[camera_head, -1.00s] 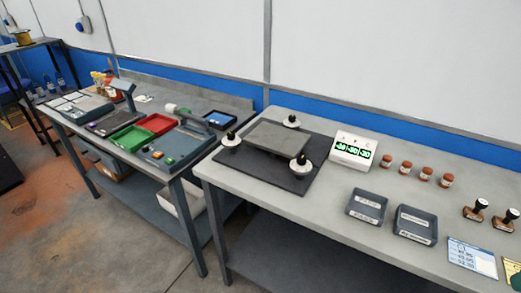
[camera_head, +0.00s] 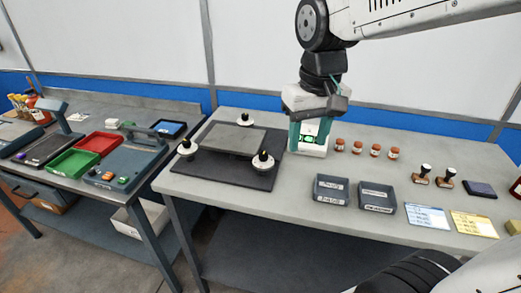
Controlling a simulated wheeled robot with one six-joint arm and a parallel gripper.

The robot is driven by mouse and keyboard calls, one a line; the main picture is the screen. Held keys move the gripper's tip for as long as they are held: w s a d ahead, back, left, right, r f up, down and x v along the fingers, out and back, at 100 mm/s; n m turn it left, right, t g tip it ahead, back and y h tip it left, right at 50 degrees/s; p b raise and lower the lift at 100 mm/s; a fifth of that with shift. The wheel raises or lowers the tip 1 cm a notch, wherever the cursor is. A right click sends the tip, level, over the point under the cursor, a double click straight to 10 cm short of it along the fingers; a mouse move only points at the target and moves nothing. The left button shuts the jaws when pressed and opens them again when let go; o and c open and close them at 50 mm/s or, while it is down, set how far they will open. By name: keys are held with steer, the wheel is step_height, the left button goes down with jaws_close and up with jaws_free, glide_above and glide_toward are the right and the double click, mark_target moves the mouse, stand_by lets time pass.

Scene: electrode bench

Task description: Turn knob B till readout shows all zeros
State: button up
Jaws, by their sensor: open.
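Three knobs with black tops and white collars stand around a raised grey plate (camera_head: 236,138) on a dark base (camera_head: 228,168): a left knob (camera_head: 186,147), a back knob (camera_head: 244,119) and a front right knob (camera_head: 263,160). Their letters are too small to read, so I cannot tell which is B. The white readout box (camera_head: 306,151) stands right of the base. Its green display (camera_head: 309,139) is partly covered, and its digits are not legible. My gripper (camera_head: 310,140) points down with its teal fingers apart, in front of the readout in the picture. I see nothing between them except the readout behind.
Several brown jars (camera_head: 358,147) stand right of the readout. Two dark trays (camera_head: 331,190) (camera_head: 377,197), two stamps (camera_head: 447,176) and cards (camera_head: 427,218) lie farther right. A second bench on the left holds a green tray (camera_head: 73,162) and a red tray (camera_head: 101,143).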

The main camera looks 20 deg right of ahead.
steer(key=w+a+f, duration=0.2)
steer(key=w+f, duration=0.2)
steer(key=w, duration=0.7)
glide_above(263, 154)
step_height(263, 154, down, 4)
steer(key=shift+s+d+r+g, duration=0.1)
steer(key=shift+r+g, duration=0.15)
steer(key=shift+g, duration=0.15)
step_height(263, 154, down, 8)
steer(key=shift+r, duration=0.1)
steer(key=shift+c, duration=0.4)
steer(key=c, duration=0.9)
